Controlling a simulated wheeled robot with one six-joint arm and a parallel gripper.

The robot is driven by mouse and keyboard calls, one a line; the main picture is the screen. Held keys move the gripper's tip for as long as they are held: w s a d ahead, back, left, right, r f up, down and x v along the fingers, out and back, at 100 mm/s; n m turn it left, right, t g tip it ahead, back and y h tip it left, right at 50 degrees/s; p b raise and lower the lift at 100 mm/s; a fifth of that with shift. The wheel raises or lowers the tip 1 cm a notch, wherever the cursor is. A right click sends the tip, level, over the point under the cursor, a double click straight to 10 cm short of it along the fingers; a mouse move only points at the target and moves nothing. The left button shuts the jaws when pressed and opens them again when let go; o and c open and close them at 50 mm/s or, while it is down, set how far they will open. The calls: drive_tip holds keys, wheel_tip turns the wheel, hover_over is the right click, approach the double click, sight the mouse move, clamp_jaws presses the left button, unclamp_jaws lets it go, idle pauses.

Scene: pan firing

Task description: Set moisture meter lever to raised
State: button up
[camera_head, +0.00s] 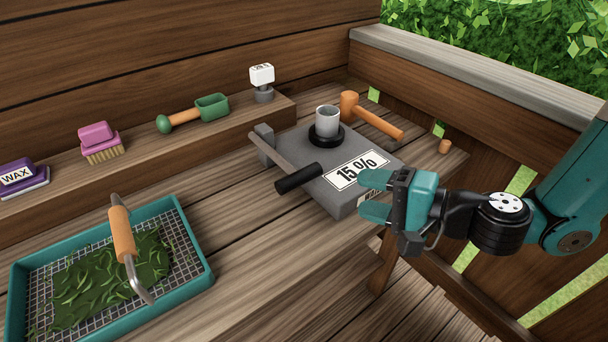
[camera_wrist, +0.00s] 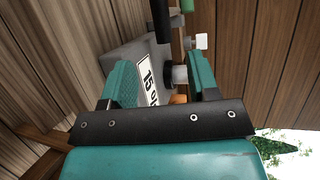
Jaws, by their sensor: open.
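The moisture meter (camera_head: 310,150) is a grey box on the wooden bench, with a "15 %" label and a metal cup in a black ring on top. Its lever (camera_head: 298,178) has a black grip on a rod pivoting at a grey block on the left side; it lies low, close to the box top. In the wrist view the meter (camera_wrist: 122,55) shows between my fingers, with the black lever grip (camera_wrist: 161,20) at the top. My gripper (camera_head: 368,200) is open and empty, just right of the meter's front corner, apart from the lever.
A teal mesh tray (camera_head: 195,250) of leaves with an orange-handled tool (camera_head: 122,235) stands front left. An orange mallet (camera_head: 370,117) lies behind the meter. A shelf holds a green scoop (camera_head: 212,107), a pink brush (camera_head: 98,140) and a wax block (camera_head: 20,178). Bench between tray and meter is clear.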

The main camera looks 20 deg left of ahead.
sight(306, 179)
drive_tip(key=p+x, duration=0.3)
drive_tip(key=x, duration=0.9)
drive_tip(key=shift+a+f, duration=0.1)
drive_tip(key=shift+a, duration=0.25)
clamp_jaws()
